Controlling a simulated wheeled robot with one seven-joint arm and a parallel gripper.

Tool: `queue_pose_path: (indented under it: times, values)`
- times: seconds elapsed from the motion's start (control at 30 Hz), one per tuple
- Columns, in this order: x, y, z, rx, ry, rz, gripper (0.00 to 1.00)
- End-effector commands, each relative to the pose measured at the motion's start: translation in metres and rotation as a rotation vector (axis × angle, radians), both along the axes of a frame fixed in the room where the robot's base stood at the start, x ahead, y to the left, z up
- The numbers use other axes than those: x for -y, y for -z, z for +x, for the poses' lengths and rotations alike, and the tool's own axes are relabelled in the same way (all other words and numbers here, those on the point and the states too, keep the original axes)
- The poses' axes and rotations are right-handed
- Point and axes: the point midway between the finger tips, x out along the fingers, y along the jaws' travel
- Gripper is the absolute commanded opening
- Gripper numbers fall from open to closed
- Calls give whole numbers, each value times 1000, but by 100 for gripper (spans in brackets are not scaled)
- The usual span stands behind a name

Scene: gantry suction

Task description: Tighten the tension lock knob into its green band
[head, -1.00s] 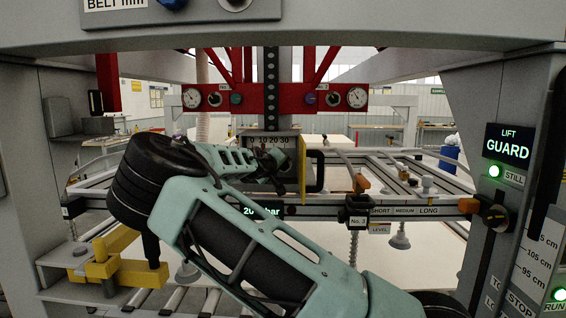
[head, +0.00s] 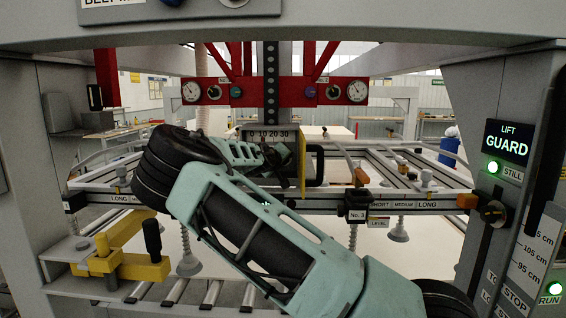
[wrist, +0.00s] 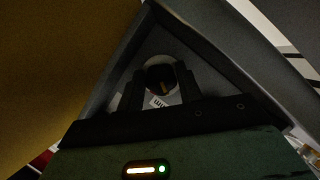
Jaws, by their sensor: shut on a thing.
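In the wrist view a round, dark knob (wrist: 160,78) sits between the two fingers of my gripper (wrist: 160,86), which is shut on it. A pale disc (wrist: 173,98) shows around and behind the knob. I cannot make out a green band or the knob's pointer in that dark view. In the head view my gripper (head: 287,160) is at the centre, by the 0 10 20 30 scale plate (head: 268,134). The knob is hidden there behind my gripper and arm.
Grey walls form a narrow corner around my gripper in the wrist view, with a yellow surface (wrist: 50,60) close on the left. A black box marked No. 3 (head: 357,204) hangs at right on the rail. A yellow clamp (head: 120,264) stands at lower left.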

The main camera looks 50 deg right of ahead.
Motion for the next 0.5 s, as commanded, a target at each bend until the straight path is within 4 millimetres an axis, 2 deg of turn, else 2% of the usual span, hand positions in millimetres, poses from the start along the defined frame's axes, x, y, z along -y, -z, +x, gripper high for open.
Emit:
queue_pose_path:
  times: [0.3,0.5]
  values:
    - [0,2,-1,143,1,123,13]
    - [0,0,0,162,1,139,13]
